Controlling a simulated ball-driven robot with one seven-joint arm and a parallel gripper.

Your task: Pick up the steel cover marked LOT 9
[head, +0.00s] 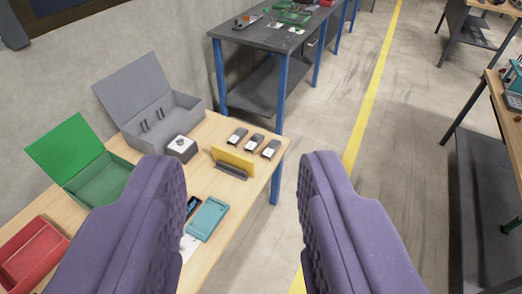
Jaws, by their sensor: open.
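My gripper (240,215) is open, its two purple fingers spread wide in the foreground with nothing between them but the view of the floor and table edge. Several small dark covers with white labels stand near the far right corner of the wooden table: a left one (237,136), a middle one (254,143) and a right one (270,149). The label text is too small to read, so I cannot tell which is LOT 9. My gripper is apart from them, nearer the camera.
On the wooden table (262,185) are a yellow plate (233,161) in a dark stand, a grey open box (185,103), a green open box (100,183), a red bin (30,252), a grey block (182,148) and a teal tray (208,218). A dark bench (270,44) stands behind.

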